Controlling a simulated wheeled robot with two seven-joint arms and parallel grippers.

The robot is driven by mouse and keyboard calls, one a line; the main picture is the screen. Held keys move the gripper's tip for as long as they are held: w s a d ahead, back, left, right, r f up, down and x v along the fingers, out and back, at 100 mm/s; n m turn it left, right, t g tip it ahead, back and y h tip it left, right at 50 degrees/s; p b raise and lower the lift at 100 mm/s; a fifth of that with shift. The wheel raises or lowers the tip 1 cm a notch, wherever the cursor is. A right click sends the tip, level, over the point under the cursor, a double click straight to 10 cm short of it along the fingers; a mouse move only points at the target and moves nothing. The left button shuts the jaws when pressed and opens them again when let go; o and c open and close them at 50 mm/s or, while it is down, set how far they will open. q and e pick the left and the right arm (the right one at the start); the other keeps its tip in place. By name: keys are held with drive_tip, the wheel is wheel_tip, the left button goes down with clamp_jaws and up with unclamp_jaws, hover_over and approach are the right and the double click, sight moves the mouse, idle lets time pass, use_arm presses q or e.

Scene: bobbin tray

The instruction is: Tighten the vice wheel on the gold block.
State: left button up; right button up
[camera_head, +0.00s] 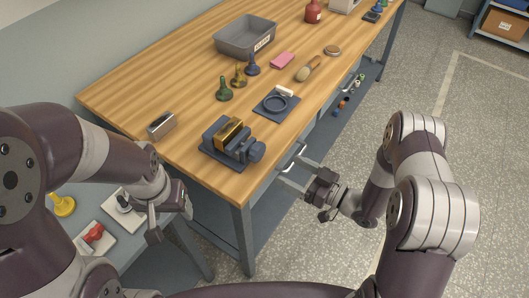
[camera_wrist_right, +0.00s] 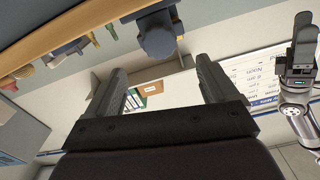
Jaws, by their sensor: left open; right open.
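The blue-grey vice (camera_head: 215,152) sits on the wooden bench near its front corner. The gold block (camera_head: 228,133) is in the vice, between its jaws. The vice wheel (camera_head: 256,152) is at the vice's right end; a blue-grey round part, likely the wheel, also shows at the top of the right wrist view (camera_wrist_right: 158,36). My right gripper (camera_head: 293,172) is open and empty, off the bench's front edge, to the right of and below the wheel. My left gripper (camera_head: 155,226) is open and empty, left of the bench and below its top, away from the vice.
On the bench (camera_head: 180,83) are a grey bin (camera_head: 228,44), several bobbin-like pieces, a dark tray with a ring (camera_head: 276,102), a brush (camera_head: 307,69), a pink block (camera_head: 282,60) and a metal box (camera_head: 161,125).

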sight(261, 154)
drive_tip(key=p+x, duration=0.1)
drive_tip(key=x, duration=0.8)
drive_tip(key=shift+w+a+p, duration=0.1)
drive_tip(key=shift+p, duration=0.2)
drive_tip(key=shift+w+a, duration=0.3)
drive_tip(key=shift+a, duration=0.05)
drive_tip(key=c, duration=1.1)
